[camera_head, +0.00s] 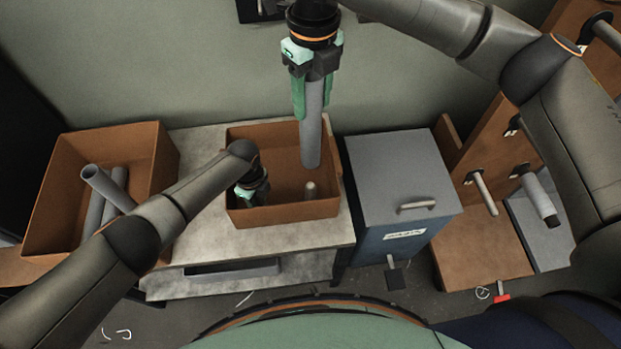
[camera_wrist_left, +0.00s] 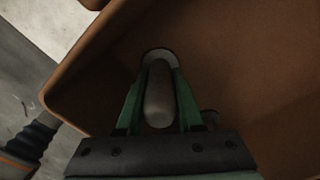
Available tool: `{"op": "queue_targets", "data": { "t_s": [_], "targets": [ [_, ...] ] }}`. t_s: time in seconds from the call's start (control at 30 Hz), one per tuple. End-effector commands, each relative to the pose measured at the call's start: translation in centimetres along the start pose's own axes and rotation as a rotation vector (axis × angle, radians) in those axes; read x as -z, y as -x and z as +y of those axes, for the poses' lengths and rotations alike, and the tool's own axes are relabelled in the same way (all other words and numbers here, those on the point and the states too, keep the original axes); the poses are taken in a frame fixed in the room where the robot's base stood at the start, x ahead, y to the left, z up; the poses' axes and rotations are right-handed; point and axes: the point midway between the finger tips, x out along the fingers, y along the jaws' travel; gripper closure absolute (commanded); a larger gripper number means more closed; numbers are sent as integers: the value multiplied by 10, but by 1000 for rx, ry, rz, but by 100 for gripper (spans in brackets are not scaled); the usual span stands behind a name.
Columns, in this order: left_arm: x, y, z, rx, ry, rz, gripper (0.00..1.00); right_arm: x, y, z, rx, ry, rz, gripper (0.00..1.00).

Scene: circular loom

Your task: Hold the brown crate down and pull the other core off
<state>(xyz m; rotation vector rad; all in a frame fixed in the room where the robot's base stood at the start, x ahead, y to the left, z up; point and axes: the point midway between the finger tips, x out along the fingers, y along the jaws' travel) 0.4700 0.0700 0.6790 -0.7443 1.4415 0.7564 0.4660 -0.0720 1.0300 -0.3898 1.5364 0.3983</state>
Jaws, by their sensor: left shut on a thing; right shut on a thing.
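The brown crate (camera_head: 283,215) stands on the pale table and fills most of the left wrist view (camera_wrist_left: 250,60). My right gripper (camera_head: 313,98) is shut on a grey core (camera_head: 312,135), which hangs upright over the crate. Its lower end appears above a short rounded peg (camera_head: 311,190) in the crate. My left gripper (camera_head: 250,194) reaches down into the crate's left part. In the left wrist view its green fingers (camera_wrist_left: 159,80) are shut on a rounded grey peg (camera_wrist_left: 158,100) with a pale ring at its base.
A second brown crate (camera_head: 62,190) at left holds several grey cores (camera_head: 108,190). A blue cabinet with a grey lid (camera_head: 390,165) stands right of the table. A brown wooden stand with pegs (camera_head: 485,245) is further right, beside a grey panel carrying another core (camera_head: 540,200).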

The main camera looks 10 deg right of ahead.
Motion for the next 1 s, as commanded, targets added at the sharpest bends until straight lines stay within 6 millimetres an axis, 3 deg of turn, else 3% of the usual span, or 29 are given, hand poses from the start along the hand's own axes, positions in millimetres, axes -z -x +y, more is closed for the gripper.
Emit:
{"op": "queue_targets", "data": {
  "t_s": [0.3, 0.33, 0.63, 1.0],
  "targets": [
    [0, 0, 1, -2, 1, -1, 100, 0, 0, 0, 0, 1, -1, 100],
    [0, 0, 1, -2, 1, -1, 63, 0, 0, 0, 0, 1, -1, 100],
    [0, 0, 0, -1, 0, 0, 29, 0, 0, 0, 0, 1, -1, 100],
    [0, 4, 0, 0, -1, 1, 29, 0, 0, 0, 0, 0, -1, 100]
  ]
}}
